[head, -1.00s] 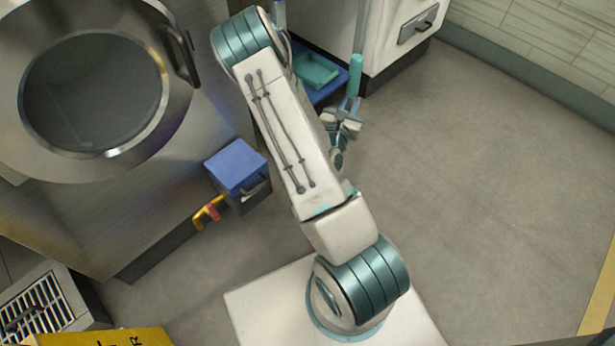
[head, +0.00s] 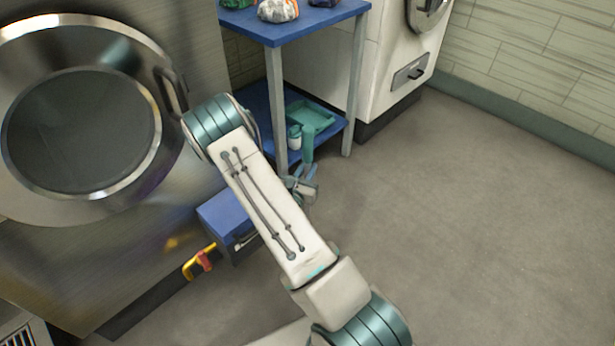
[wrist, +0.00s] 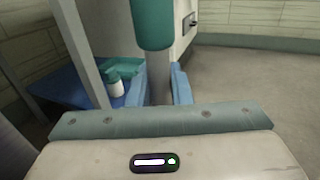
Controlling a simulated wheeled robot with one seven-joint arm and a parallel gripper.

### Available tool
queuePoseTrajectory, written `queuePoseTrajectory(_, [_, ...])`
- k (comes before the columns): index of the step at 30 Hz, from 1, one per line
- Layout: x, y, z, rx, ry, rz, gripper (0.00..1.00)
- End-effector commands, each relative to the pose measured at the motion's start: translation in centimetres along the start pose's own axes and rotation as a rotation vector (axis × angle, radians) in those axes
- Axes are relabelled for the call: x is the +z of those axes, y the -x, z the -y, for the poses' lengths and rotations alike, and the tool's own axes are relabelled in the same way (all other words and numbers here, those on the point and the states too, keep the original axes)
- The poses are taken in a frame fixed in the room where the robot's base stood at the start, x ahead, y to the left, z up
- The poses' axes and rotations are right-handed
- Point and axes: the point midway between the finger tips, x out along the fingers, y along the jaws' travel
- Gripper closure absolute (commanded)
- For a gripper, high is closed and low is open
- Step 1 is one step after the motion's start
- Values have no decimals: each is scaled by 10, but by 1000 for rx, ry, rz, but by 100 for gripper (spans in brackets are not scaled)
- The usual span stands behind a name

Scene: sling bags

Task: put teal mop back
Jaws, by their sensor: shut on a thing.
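The teal mop shows as a teal cylindrical grip (head: 307,148), just above my gripper (head: 304,186) in the head view. In the wrist view the teal grip (wrist: 152,24) comes down from the top edge, and a grey shaft runs below it between the blue fingers of my gripper (wrist: 160,88). My gripper is shut on this shaft, which looks about upright there. The lower shaft and mop head are hidden or out of view.
A blue table (head: 318,22) with bags on top stands beyond my gripper. Its lower shelf (head: 258,108) holds a teal tray (head: 312,116) and a white bottle (head: 294,137). A blue box (head: 224,218) stands by the steel machine at left. Floor at right is clear.

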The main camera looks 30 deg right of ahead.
Motion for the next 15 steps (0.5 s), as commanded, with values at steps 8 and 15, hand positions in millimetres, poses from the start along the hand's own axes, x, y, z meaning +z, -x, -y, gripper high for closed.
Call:
queuePoseTrajectory(8, [-17,0,0,1,-1,4,100])
queuePoseTrajectory(15, [-22,0,0,1,0,3,100])
